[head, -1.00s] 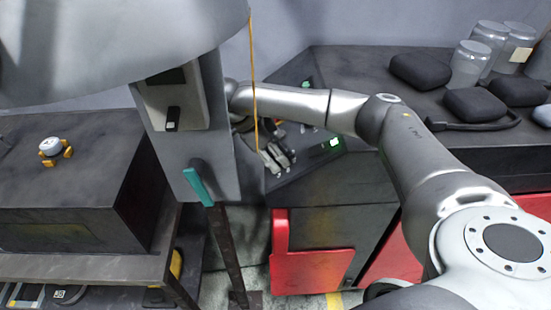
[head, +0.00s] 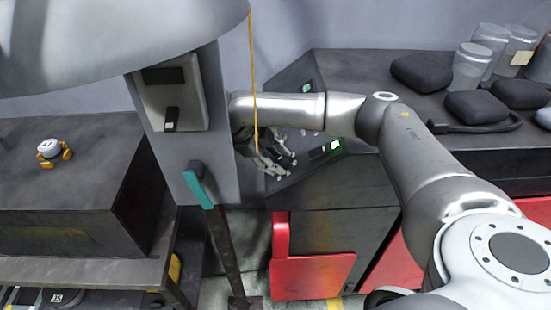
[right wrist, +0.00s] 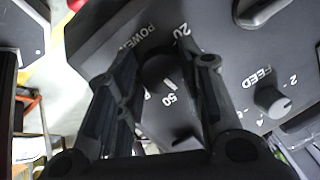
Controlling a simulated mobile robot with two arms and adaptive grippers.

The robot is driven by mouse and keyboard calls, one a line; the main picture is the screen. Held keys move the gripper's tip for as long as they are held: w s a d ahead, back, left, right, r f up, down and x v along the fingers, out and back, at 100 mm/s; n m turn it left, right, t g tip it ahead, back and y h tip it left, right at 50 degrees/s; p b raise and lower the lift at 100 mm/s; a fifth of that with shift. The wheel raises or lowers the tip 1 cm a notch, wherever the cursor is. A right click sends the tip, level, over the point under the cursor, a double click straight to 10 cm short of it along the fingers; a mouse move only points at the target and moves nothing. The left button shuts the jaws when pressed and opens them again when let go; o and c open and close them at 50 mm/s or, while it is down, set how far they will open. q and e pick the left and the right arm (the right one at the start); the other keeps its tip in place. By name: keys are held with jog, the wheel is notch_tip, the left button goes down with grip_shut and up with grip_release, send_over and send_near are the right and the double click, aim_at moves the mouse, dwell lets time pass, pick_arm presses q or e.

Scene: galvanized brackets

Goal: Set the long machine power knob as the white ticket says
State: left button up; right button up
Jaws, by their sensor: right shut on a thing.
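My right gripper (head: 274,166) reaches down to the sloped dark control panel in the head view, partly behind a thin orange cord. In the right wrist view its two fingers (right wrist: 165,62) stand on either side of the dark power knob (right wrist: 154,72) and are shut on it. The knob's white pointer mark lies close to the printed 50. Other print reads POWER and 20; the rest of the scale is hidden by the fingers. I cannot make out a white ticket in either view. My left gripper is not in view.
A grey feed knob (right wrist: 271,102) sits beside the power knob on the panel. A green-lit switch (head: 335,146) is near the gripper. Dark pouches (head: 421,72) and clear jars (head: 470,66) stand at the back right. A grey post with a teal handle (head: 199,186) stands left.

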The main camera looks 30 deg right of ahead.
dwell(0.4)
jog(key=o, duration=1)
jog(key=shift+r, duration=0.15)
jog(key=shift+r, duration=4.85)
